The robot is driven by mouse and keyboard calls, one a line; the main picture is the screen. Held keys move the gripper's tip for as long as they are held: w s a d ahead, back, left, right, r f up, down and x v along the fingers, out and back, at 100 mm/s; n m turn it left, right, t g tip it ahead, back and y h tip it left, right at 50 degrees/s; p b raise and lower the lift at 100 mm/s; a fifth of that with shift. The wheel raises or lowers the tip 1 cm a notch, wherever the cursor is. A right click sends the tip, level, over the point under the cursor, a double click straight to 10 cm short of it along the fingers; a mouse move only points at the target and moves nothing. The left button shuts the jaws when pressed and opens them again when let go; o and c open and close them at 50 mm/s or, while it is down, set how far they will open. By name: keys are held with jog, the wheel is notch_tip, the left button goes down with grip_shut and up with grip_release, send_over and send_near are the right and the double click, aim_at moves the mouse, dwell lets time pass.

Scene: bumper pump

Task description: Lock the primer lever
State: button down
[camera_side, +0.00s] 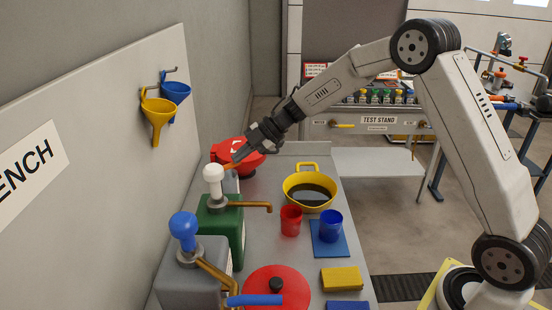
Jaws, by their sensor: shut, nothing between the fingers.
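A red rounded body (222,152) with a white marking stands at the far left end of the bench. A short orange bar (231,165), which may be the primer lever, shows in front of it, behind the white pump head. My gripper (243,153) is shut, with its fingers over the red body and close to the orange bar. I cannot tell whether they touch the bar. The gripper and the white pump head hide part of this area, and the bar's lock position is not clear.
A green pump can (230,226) with a white head (213,175) and a grey can (190,279) with a blue head (184,228) stand nearby. A yellow pan (309,175), red cup (291,220), blue cup (330,224) and red lid (265,291) occupy the bench. Funnels (158,118) hang left.

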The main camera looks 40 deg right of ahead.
jog(key=w+n+g, duration=0.2)
jog(key=w+n+g+y, duration=0.1)
jog(key=n+g, duration=0.1)
jog(key=n, duration=0.1)
jog(key=shift+w, duration=0.4)
jog(key=shift+s+a, duration=0.1)
jog(key=shift+a, duration=0.05)
dwell(0.4)
jog(key=shift+s+a, duration=0.4)
jog(key=shift+a, duration=0.15)
jog(key=shift+r, duration=0.15)
